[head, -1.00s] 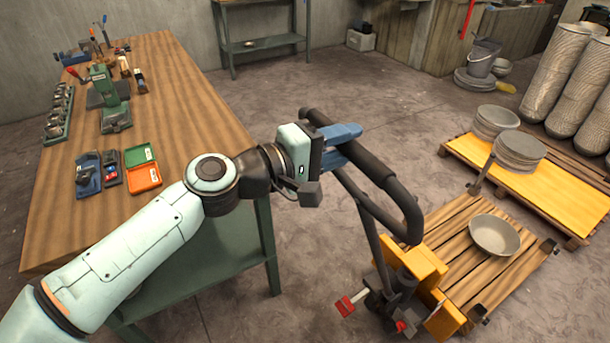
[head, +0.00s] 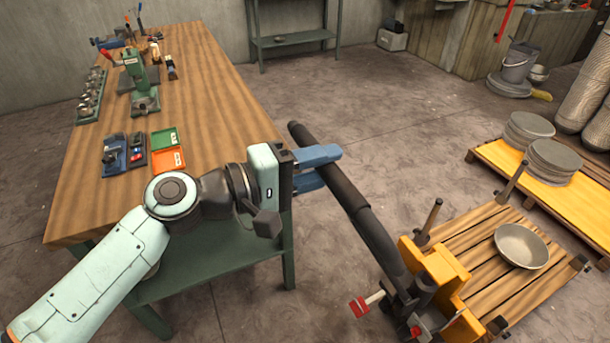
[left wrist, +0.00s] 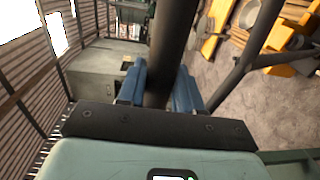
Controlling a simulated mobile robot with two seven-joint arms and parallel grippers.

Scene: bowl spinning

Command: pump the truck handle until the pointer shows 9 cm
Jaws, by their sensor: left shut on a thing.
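The truck handle (head: 365,220) is a dark bar with a thick grip, slanting up from the yellow pallet truck (head: 440,270) at lower right. My left gripper (head: 325,166) has its blue fingers on either side of the grip near its upper left end, shut on it. In the left wrist view the dark grip (left wrist: 172,45) runs between the two blue fingers (left wrist: 160,88). A red-ended lever (head: 366,305) sticks out at the truck's base. I cannot make out the pointer or a cm scale. My right gripper is not in view.
A wooden pallet (head: 475,245) with a grey bowl (head: 521,246) stands behind the truck. A yellow-topped pallet (head: 510,168) with plate stacks lies beyond. The wooden workbench (head: 215,95) with tools is at left, its edge close to my arm. Bare floor lies between.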

